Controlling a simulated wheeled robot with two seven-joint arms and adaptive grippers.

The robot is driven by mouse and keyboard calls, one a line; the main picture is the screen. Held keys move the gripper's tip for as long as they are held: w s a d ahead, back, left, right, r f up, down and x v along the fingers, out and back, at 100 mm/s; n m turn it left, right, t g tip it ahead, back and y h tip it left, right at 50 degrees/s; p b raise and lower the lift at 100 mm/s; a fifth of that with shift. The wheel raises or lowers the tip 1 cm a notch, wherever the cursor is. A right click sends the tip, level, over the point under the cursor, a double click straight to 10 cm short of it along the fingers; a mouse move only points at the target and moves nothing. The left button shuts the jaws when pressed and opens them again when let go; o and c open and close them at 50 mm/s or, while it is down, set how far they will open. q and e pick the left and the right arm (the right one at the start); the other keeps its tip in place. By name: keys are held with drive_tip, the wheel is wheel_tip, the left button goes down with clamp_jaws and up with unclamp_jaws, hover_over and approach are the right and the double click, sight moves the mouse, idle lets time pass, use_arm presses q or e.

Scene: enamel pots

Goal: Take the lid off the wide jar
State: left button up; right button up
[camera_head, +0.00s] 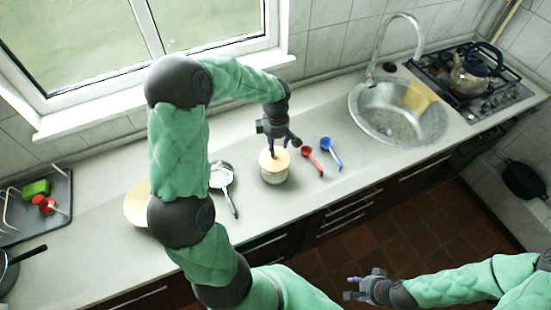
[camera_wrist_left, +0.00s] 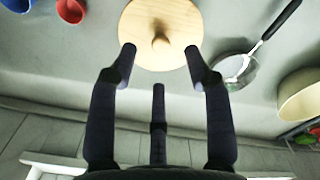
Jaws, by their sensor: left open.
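The wide jar (camera_head: 274,177) stands on the counter with its light wooden lid (camera_head: 268,160) on top. The lid with its small central knob also shows in the left wrist view (camera_wrist_left: 180,32). My left gripper (camera_head: 275,143) is right above the lid, pointing down. In the left wrist view its dark fingers (camera_wrist_left: 160,62) are spread open, with the tips near the lid's edge and nothing held. Whether they touch the lid is unclear. My right gripper (camera_head: 362,285) is low at the right, away from the counter, with fingers apart and empty.
A red scoop (camera_head: 311,158) and a blue scoop (camera_head: 328,149) lie right of the jar. A small pan (camera_head: 222,179) lies to its left. Further right are a sink (camera_head: 390,125) and a stove with a kettle (camera_head: 471,75). Counter in front of the jar is clear.

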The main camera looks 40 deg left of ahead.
sight(275, 158)
use_arm(q)
drive_tip(key=shift+a+f, duration=0.2)
drive_tip(key=shift+f, duration=2.85)
clamp_jaws()
